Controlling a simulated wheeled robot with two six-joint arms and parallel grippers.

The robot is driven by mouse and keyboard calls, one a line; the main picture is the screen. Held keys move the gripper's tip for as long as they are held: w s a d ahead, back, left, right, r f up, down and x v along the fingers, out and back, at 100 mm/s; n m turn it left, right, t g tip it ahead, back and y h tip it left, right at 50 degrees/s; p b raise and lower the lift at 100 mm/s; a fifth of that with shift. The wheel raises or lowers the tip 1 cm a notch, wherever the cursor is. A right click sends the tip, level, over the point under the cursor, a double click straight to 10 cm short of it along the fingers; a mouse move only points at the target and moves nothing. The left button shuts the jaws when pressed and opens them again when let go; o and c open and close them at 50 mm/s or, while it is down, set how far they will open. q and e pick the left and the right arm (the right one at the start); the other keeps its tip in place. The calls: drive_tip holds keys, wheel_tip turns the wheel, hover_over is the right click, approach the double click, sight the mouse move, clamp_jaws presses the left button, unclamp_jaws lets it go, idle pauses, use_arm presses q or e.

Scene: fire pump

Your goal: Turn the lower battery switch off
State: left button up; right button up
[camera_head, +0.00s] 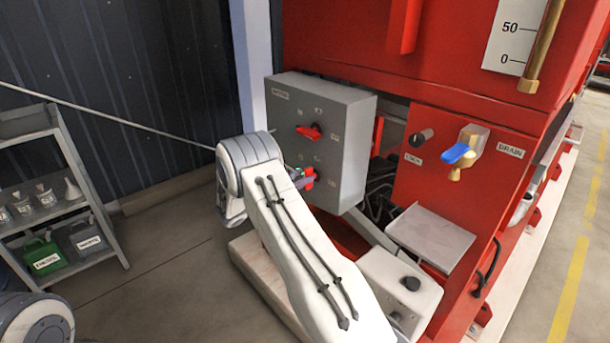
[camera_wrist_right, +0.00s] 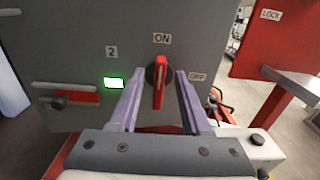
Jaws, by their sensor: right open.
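The grey battery box (camera_head: 340,107) has two red switches on its face. The upper switch (camera_head: 309,132) has its handle lying roughly sideways. The lower switch (camera_head: 308,180) is partly hidden by my right gripper (camera_head: 304,177). In the right wrist view the lower switch (camera_wrist_right: 159,88) has its red handle upright, under the ON label, with OFF to its right. My right gripper (camera_wrist_right: 158,88) is open, its two purple fingers on either side of the handle. I cannot tell whether either finger touches it. My left gripper is not in view.
A lit green indicator (camera_wrist_right: 115,83) is beside the lower switch, under the label 2. A red panel with a blue-handled drain valve (camera_head: 459,154) stands right of the box. A grey shelf (camera_head: 85,165) with bottles and cans is at the left. Floor between is clear.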

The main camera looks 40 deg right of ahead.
drive_tip(key=shift+w+d, duration=0.1)
drive_tip(key=shift+d, duration=0.9)
clamp_jaws()
drive_tip(key=shift+d, duration=0.1)
drive_tip(key=shift+f+m+b, duration=0.15)
drive_tip(key=shift+m+b, duration=0.55)
drive_tip(key=m+b, duration=0.2)
drive_tip(key=b, duration=0.1)
drive_tip(key=s+m+b, duration=0.1)
drive_tip(key=m+b, duration=0.2)
drive_tip(key=f+m+b, duration=0.1)
drive_tip(key=m+b, duration=0.1)
drive_tip(key=b, duration=0.1)
drive_tip(key=shift+s+m+b, duration=0.15)
drive_tip(key=shift+m+b, duration=0.25)
drive_tip(key=m+b, duration=0.2)
drive_tip(key=b, duration=0.2)
drive_tip(key=m+b, duration=0.3)
drive_tip(key=b, duration=0.2)
drive_tip(key=f+m+b, duration=0.1)
drive_tip(key=m+b, duration=0.1)
drive_tip(key=b, duration=0.2)
drive_tip(key=shift+s+m, duration=0.3)
drive_tip(key=shift+m, duration=0.1)
drive_tip(key=shift+m+b, duration=0.6)
drive_tip(key=shift+b, duration=0.5)
drive_tip(key=shift+r, duration=0.1)
